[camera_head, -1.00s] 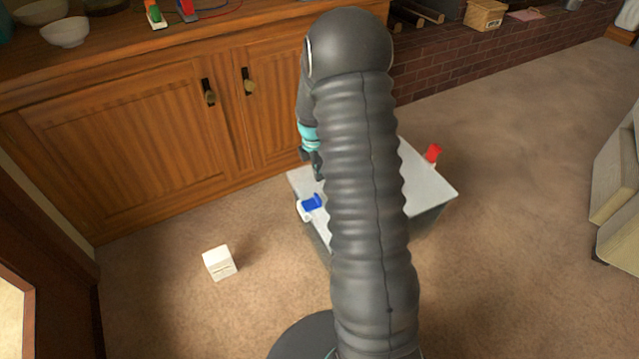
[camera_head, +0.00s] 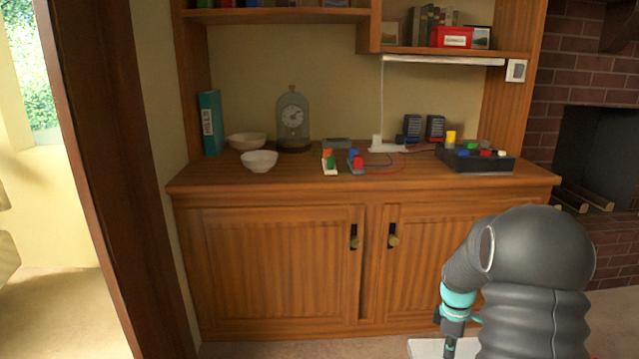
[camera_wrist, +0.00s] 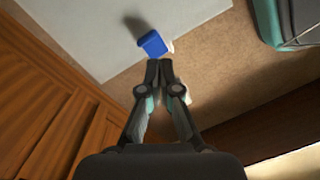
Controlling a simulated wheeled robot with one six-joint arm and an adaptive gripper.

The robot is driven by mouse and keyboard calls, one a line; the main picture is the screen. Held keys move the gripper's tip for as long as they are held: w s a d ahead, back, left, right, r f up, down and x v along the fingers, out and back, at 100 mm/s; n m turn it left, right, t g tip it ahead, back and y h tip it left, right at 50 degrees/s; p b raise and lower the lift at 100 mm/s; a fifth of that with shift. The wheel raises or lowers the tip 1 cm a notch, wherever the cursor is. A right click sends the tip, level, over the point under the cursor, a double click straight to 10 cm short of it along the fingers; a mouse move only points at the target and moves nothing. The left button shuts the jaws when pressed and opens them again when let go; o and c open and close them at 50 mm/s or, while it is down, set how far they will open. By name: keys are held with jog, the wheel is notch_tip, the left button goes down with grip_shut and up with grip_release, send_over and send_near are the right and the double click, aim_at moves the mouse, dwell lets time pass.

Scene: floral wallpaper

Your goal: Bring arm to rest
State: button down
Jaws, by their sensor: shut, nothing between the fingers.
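My arm shows at the lower right of the head view, bent over at its top, with the wrist hanging down. My gripper (camera_head: 451,346) points down near the bottom edge, over or beside a pale tabletop (camera_head: 425,348). In the wrist view my gripper (camera_wrist: 160,64) has its two fingertips together with nothing between them. A blue piece (camera_wrist: 152,43) with a bit of white beside it is just past the fingertips at the edge of the pale top (camera_wrist: 120,25). I cannot tell how far below the fingertips it lies.
A wooden cabinet (camera_head: 280,270) stands ahead, with bowls (camera_head: 259,161), a clock (camera_head: 292,120), small coloured parts (camera_head: 329,163) and a dark tray (camera_head: 480,165) on it. A door frame (camera_head: 95,180) is at the left, a brick fireplace (camera_head: 560,80) at the right.

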jog(key=s+a+r+m+t, duration=0.3)
jog(key=s+a+r+m, duration=0.2)
jog(key=s+a+r, duration=0.3)
jog(key=s+a+r+m+t, duration=0.3)
jog(key=s+a+r+m, duration=0.3)
jog(key=s+r, duration=0.9)
jog(key=s+a, duration=0.3)
jog(key=shift+a+m+y, duration=0.15)
jog(key=shift+m+y, duration=0.15)
